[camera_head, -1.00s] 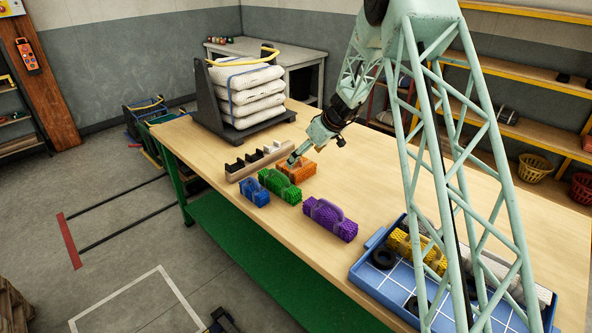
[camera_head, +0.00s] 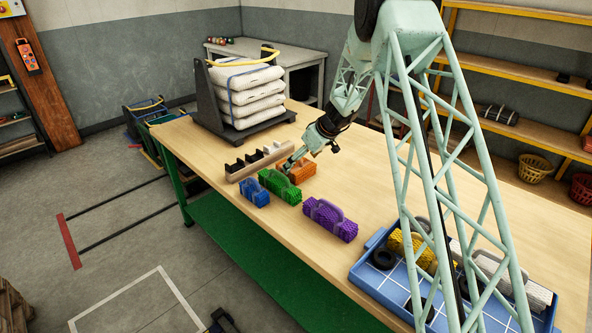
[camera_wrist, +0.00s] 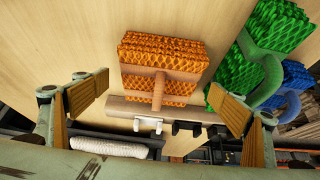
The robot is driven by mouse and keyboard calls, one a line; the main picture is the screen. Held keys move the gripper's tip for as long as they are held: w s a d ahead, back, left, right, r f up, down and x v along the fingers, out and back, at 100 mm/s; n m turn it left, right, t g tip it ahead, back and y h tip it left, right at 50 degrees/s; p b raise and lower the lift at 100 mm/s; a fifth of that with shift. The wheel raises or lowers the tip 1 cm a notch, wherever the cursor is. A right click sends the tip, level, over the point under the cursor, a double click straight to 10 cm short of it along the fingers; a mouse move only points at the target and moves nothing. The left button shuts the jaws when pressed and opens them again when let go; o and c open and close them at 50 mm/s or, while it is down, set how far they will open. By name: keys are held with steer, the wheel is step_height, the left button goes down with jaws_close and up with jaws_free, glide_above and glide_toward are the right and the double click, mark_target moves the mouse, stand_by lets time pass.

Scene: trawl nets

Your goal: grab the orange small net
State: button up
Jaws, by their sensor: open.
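The orange small net (camera_head: 297,170) lies on the wooden table (camera_head: 375,190), beside the green net (camera_head: 279,186). In the wrist view the orange net (camera_wrist: 162,66) has a brown band or handle across it and lies ahead of the fingers. My gripper (camera_wrist: 160,98) is open, with one finger on each side of the picture and the orange net between and beyond them, not gripped. In the head view my gripper (camera_head: 288,168) is just above the orange and green nets and partly covers the orange one.
A blue net (camera_head: 251,192) and a purple net (camera_head: 330,219) lie nearby. A wooden rack with hooks (camera_head: 258,162) stands behind the nets. A rack of stacked white nets (camera_head: 245,90) is farther back. A blue tray (camera_head: 372,285) holds more nets. The table's middle right is clear.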

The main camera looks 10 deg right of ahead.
mark_target(297, 164)
steer(key=shift+x, duration=2.35)
steer(key=shift+w, duration=0.1)
steer(key=shift+r, duration=0.1)
steer(key=c, duration=1.1)
steer(key=shift+c, duration=0.2)
steer(key=shift+r+p, duration=0.7)
steer(key=shift+r, duration=4.3)
